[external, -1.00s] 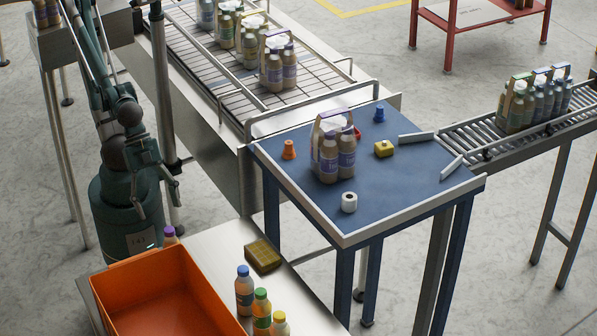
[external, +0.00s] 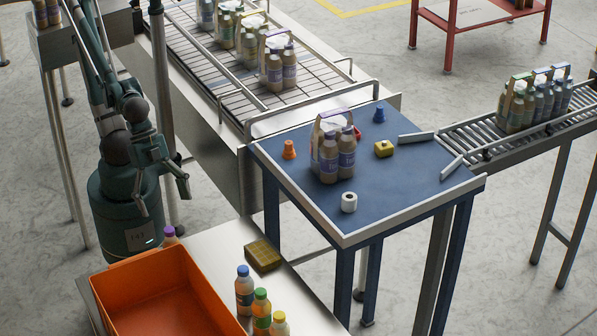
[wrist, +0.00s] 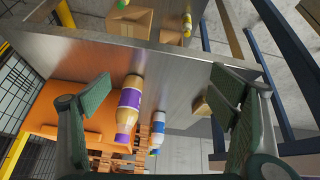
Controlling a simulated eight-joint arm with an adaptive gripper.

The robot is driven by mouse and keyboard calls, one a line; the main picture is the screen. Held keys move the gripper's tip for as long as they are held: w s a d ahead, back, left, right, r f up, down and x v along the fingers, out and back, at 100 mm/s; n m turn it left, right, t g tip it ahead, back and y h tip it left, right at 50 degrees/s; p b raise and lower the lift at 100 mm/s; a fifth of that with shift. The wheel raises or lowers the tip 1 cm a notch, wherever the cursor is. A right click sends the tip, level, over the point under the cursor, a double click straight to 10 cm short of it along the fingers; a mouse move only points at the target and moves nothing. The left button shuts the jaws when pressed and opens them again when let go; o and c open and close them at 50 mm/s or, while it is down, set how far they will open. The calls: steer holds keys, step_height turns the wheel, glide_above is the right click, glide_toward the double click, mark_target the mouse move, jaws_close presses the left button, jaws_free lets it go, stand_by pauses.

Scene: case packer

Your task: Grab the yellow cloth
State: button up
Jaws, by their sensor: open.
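No plainly draped cloth shows. A flat, dull yellow-brown folded piece (external: 263,255), which could be the cloth, lies on the steel bench to the right of the orange bin. A smaller bright yellow block-like item (external: 384,148) sits on the blue table; I cannot tell whether it is cloth. My gripper (external: 162,196) is open and empty at the left, above and behind the bench, well away from both. In the wrist view my open fingers (wrist: 163,88) frame the bench, and a brownish piece (wrist: 202,106) shows partly behind the right finger; I cannot tell what it is.
The orange bin (external: 140,265) and several capped bottles, one with a blue cap (external: 244,290), stand on the bench. A purple-capped bottle (wrist: 128,112) is near the left finger. The blue table (external: 400,195) holds a bottle pack (external: 335,155), a white roll (external: 349,202) and small cones.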

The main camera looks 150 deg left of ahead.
steer(key=w+a+r+n+g+p, duration=0.2)
steer(key=w+a+r+n+p, duration=0.25)
steer(key=w, duration=0.25)
steer(key=n+g+p, duration=0.4)
steer(key=n+p, duration=0.8)
steer(key=p, duration=0.4)
glide_above(262, 252)
steer(key=shift+s+a+f, duration=0.1)
steer(key=shift+a+f, duration=0.05)
steer(key=shift+f, duration=2)
steer(key=shift+f, duration=1.25)
steer(key=shift+f, duration=0.1)
steer(key=shift+f, duration=2.55)
